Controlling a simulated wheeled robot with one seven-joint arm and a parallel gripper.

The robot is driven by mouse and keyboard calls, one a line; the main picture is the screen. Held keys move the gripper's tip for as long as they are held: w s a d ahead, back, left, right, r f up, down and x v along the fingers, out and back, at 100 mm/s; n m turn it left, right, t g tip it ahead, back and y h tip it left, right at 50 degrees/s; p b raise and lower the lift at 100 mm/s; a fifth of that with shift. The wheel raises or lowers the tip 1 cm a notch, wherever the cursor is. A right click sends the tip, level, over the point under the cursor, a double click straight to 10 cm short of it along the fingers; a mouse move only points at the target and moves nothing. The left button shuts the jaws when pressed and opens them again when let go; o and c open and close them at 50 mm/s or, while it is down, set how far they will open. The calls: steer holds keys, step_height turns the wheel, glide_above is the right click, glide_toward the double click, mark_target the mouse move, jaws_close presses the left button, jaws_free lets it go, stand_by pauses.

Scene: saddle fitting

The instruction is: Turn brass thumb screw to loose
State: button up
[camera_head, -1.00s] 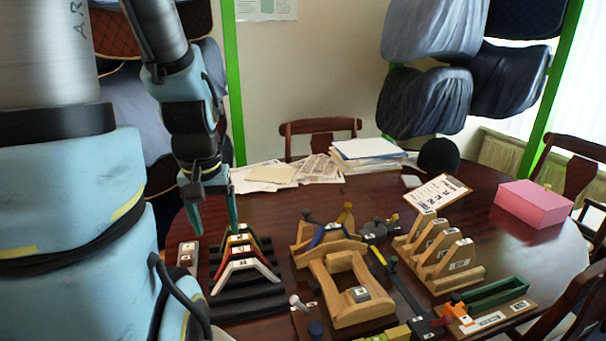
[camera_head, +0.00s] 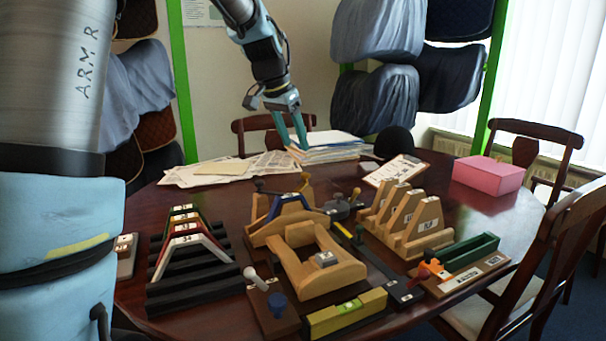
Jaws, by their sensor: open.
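The brass thumb screw (camera_head: 304,181) stands at the back of the wooden saddle-tree fixture (camera_head: 298,240), behind a blue arched piece (camera_head: 289,205). It is small in the picture and I cannot read its turn position. My gripper (camera_head: 293,146) hangs pointing down, with its two teal fingers apart and nothing between them. It is above and slightly left of the screw in the picture, apart from it, in front of the stacked papers. A dark knob (camera_head: 260,186) stands left of the brass screw on the fixture.
A rack of coloured arches (camera_head: 185,240) is left. Wooden arches (camera_head: 405,218) and a clipboard (camera_head: 394,171) are right. A pink box (camera_head: 488,174) sits at the far right. Papers (camera_head: 330,147) lie behind.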

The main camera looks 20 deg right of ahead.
mark_target(303, 174)
steer(key=x, duration=0.9)
steer(key=shift+f+p, duration=0.1)
steer(key=shift+p, duration=0.2)
jaws_close()
